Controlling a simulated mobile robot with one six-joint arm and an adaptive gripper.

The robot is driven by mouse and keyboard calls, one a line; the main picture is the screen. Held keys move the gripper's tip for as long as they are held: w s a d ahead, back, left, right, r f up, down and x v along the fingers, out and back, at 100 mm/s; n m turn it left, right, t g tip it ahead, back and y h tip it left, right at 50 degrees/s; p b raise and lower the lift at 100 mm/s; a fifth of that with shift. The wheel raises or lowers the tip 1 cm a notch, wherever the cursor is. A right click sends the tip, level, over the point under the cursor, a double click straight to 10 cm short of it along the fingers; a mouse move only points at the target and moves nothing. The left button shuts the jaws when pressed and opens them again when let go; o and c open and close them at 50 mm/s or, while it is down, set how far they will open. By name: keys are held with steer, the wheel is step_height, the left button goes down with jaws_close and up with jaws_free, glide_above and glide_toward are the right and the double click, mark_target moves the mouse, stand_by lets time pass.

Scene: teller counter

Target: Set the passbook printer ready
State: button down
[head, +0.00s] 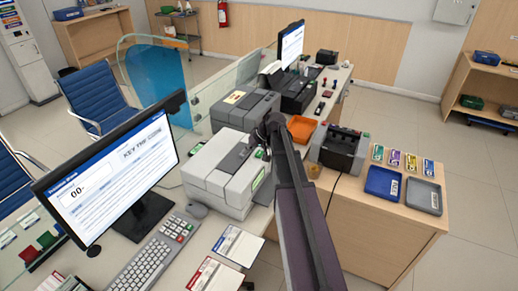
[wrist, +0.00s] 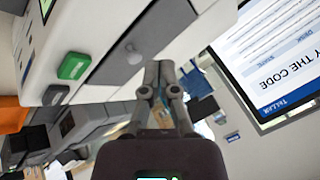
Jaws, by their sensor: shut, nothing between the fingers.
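A white machine with a grey top strip (head: 232,171), printer-like, stands on the counter right of the monitor. A darker grey boxy machine (head: 244,108) stands behind it. No readable label shows which is the passbook printer. In the head view my arm hides the gripper.
A monitor (head: 110,172) with "KEY THE" text, a keyboard (head: 148,268) and a keypad (head: 180,228) are at left. An orange tray (head: 302,129), a dark machine (head: 340,148), a blue tray (head: 383,183) and a grey tray (head: 423,196) are at right. A glass screen (head: 212,92) stands behind.

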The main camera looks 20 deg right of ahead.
mark_target(256, 153)
steer(key=w+d+r+t, duration=0.1)
steer(key=w+d+r, duration=0.1)
steer(key=d, duration=0.2)
steer(key=w+d+r+t+p, duration=0.1)
steer(key=w+d+r, duration=0.1)
steer(key=d, duration=0.2)
steer(key=shift+w+y, duration=0.35)
steer(key=shift+y, duration=0.05)
steer(key=shift+f, duration=0.1)
step_height(256, 153, down, 8)
steer(key=b, duration=0.8)
steer(key=shift+f, duration=0.2)
steer(key=shift+f+b, duration=0.1)
steer(key=shift+b, duration=0.2)
steer(key=shift+f+b, duration=0.85)
steer(key=shift+b, duration=0.05)
stand_by(1.8)
steer(key=shift+r, duration=0.2)
steer(key=shift+r+p, duration=0.7)
steer(key=shift+p, duration=0.25)
